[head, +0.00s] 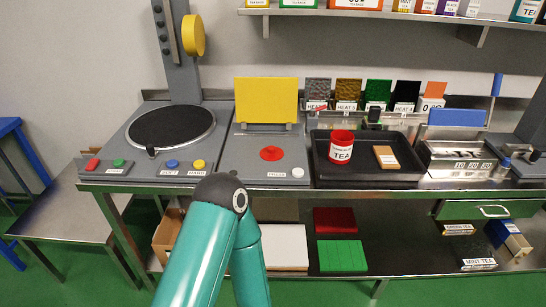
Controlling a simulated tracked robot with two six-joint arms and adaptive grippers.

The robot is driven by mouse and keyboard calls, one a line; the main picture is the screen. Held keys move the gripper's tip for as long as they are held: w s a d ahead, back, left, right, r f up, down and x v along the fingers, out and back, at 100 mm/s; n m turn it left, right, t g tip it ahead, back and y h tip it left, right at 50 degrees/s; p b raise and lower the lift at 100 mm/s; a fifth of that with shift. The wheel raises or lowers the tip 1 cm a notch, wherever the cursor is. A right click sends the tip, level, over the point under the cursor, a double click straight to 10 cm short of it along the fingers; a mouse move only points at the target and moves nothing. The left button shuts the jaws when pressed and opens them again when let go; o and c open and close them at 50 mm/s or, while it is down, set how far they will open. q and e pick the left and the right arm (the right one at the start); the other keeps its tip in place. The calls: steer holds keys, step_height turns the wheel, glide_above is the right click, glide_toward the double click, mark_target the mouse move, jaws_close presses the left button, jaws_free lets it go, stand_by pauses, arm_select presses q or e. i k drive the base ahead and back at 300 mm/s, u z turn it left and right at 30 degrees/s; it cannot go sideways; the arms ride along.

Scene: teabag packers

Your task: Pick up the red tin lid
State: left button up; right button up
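A red and white tin (341,147) labelled TEA stands upright in the black tray (325,178) on the bench. Its top is red; I cannot tell whether that is a lid or the open inside. A flat red disc (271,153) lies on the grey panel to the left of the tray; I cannot tell whether it is the tin lid or a button. Neither gripper shows.
A tan box (386,158) lies beside the tin. A yellow panel (266,100) stands behind the red disc. A round dark plate (171,125) is at left and a metal rack (455,155) at right. Red (335,220) and green (341,256) slabs lie on the lower shelf.

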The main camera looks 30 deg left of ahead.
mark_target(271, 152)
steer(key=u, duration=0.4)
steer(key=i, duration=0.25)
steer(key=u, duration=0.25)
